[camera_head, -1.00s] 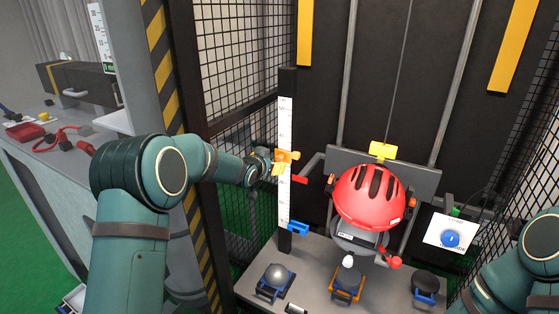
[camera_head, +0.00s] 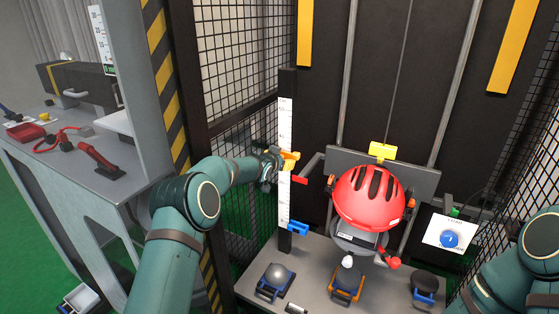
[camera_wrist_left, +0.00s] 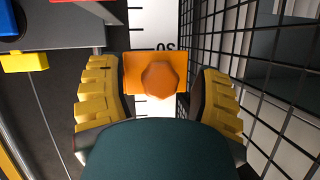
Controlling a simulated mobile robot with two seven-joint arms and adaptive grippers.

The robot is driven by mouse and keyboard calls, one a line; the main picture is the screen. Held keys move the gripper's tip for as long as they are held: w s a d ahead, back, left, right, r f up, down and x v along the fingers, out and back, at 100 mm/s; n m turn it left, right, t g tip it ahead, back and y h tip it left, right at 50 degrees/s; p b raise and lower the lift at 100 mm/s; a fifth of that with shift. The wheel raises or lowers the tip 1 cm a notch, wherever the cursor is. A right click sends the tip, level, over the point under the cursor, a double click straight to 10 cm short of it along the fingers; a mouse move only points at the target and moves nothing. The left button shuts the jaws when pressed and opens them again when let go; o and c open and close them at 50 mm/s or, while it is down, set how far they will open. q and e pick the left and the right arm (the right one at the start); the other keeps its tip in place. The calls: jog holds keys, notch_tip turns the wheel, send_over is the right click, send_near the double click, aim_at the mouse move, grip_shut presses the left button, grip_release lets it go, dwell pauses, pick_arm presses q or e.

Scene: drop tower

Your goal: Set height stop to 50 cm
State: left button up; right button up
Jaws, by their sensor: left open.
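The orange height stop (camera_head: 290,160) is on the white upright scale (camera_head: 284,125), at its middle part. My left gripper (camera_head: 275,165) is at the stop, left of the scale. In the left wrist view the orange stop with its faceted knob (camera_wrist_left: 158,78) lies between the two yellow-padded fingers of my left gripper (camera_wrist_left: 160,98). The fingers are open, with a gap on each side of the knob. The scale (camera_wrist_left: 150,30) has a partly covered number beside the stop, too unclear to read surely. My right gripper is out of view.
A red pointer (camera_head: 299,180) and a blue clamp (camera_head: 298,228) are below the stop. A red helmet (camera_head: 369,197) sits on the carriage to the right. Black mesh (camera_head: 240,70) stands close left of the scale. Several small items stand on the base plate (camera_head: 320,260).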

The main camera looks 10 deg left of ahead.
pick_arm(q)
grip_shut()
jog(key=shift+r, duration=0.15)
